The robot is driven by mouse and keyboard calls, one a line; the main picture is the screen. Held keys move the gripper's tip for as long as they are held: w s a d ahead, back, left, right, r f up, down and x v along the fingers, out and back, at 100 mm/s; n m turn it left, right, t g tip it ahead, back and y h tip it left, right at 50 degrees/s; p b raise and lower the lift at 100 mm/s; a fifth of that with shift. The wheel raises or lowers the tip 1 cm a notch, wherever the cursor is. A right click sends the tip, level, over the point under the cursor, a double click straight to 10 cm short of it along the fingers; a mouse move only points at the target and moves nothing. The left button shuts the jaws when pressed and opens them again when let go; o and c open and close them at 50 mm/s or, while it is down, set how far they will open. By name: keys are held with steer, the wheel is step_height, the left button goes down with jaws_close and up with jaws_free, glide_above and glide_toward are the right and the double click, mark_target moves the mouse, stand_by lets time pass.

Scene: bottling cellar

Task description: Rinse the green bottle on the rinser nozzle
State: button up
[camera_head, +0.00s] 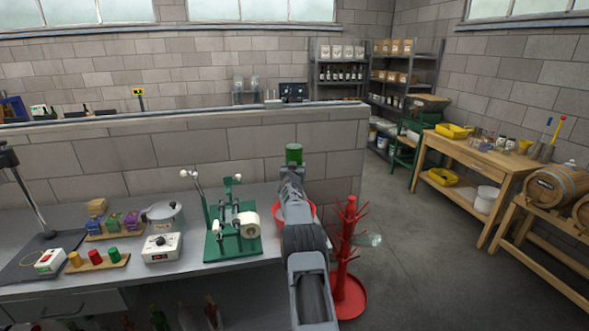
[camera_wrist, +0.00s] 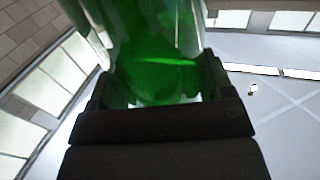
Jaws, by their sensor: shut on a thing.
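The green bottle (camera_wrist: 155,45) fills the upper middle of the wrist view, between the dark fingers of my gripper (camera_wrist: 158,82). My gripper is shut on it. In the head view only a short green end of the bottle (camera_head: 294,153) shows above my gripper (camera_head: 292,172); the rest is hidden, and I cannot tell which way its mouth points. The wrist view looks up at the ceiling and windows. A red round basin (camera_head: 312,208), perhaps the rinser, shows partly behind my arm on the bench. Its nozzle is not visible.
A green labelling machine (camera_head: 232,230) stands to the left on the grey bench (camera_head: 185,264). A low block wall (camera_head: 240,150) runs behind. Floor on the right is open.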

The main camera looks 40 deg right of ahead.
mark_target(293, 160)
steer(key=shift+f, duration=0.15)
steer(key=shift+f+b, duration=0.55)
steer(key=shift+f, duration=0.05)
steer(key=shift+r, duration=0.1)
stand_by(0.4)
steer(key=shift+r+p, duration=0.6)
steer(key=shift+p, duration=0.2)
steer(key=shift+r, duration=0.2)
steer(key=shift+r+p, duration=2.05)
